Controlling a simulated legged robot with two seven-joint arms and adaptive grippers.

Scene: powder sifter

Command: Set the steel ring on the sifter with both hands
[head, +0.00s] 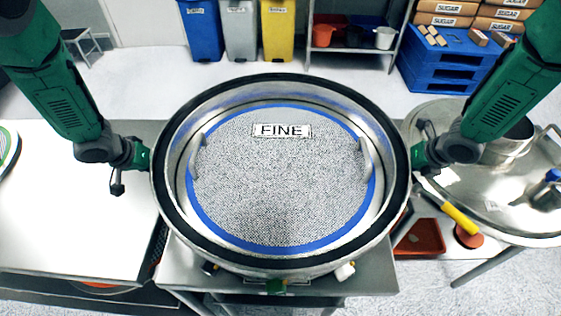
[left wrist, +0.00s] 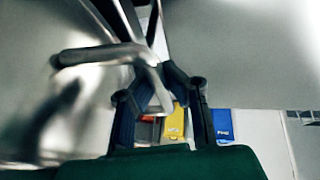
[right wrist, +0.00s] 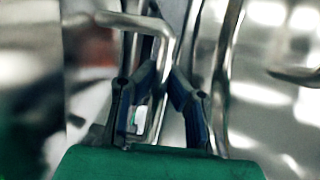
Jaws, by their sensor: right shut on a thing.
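The steel ring (head: 167,205) with its black rim lies level around the mesh screen in the middle of the head view. The screen (head: 280,190) is grey with a blue edge, a FINE label and two inner handles. My left gripper (head: 143,157) is at the ring's left side. In the left wrist view a bent steel handle (left wrist: 100,54) passes between its fingers; their grip is unclear. My right gripper (head: 416,157) is at the right side, shut on the ring's bent handle (right wrist: 135,20). Whether the ring touches the sifter below is hidden.
A white table (head: 70,215) stands at left. A round steel lid (head: 465,190) with a yellow-handled tool (head: 460,219) lies at right, near a red tray (head: 422,238). Bins, a shelf and a blue pallet (head: 450,75) with sugar boxes stand behind.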

